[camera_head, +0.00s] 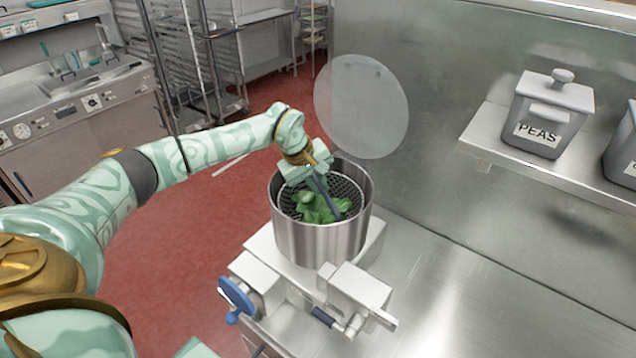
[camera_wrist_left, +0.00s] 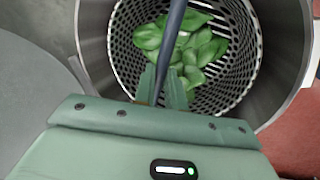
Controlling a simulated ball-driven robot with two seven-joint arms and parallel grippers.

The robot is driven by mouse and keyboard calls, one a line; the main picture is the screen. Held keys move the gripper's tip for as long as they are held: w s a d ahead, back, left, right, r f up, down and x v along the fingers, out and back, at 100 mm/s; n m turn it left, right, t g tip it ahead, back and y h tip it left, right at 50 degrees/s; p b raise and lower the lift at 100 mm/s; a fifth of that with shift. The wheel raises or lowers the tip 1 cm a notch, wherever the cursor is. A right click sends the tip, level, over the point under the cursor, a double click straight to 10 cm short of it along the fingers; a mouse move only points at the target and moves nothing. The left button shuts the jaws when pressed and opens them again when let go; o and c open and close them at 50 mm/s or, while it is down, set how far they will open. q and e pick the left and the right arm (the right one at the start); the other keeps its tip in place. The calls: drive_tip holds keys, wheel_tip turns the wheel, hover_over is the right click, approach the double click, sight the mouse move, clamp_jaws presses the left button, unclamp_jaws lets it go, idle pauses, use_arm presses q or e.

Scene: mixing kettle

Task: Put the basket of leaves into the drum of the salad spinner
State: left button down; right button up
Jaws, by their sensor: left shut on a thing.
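The salad spinner's drum (camera_head: 318,243) is an open steel cylinder on a pale base. The dark perforated basket (camera_head: 348,186) sits inside the drum's walls, with green leaves (camera_head: 318,207) in it. Whether its bottom rests on the drum floor is hidden. My left gripper (camera_head: 319,178) is above the drum, shut on the basket's grey bar handle. In the left wrist view, the handle (camera_wrist_left: 174,35) runs across the basket (camera_wrist_left: 243,45) between the green fingers (camera_wrist_left: 163,88), and the drum wall (camera_wrist_left: 95,35) surrounds the basket. My right gripper is not in view.
The round translucent lid (camera_head: 360,105) stands raised behind the drum. A blue handwheel (camera_head: 236,294) is on the front left of the base. A PEAS canister (camera_head: 550,115) stands on the wall shelf (camera_head: 490,135). The steel counter (camera_head: 450,290) to the right is clear.

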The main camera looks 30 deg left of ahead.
use_arm(q)
drive_tip(key=shift+f, duration=0.15)
drive_tip(key=c, duration=0.9)
unclamp_jaws()
drive_tip(key=p+v, duration=0.5)
drive_tip(key=v, duration=0.2)
drive_tip(key=shift+p, duration=0.4)
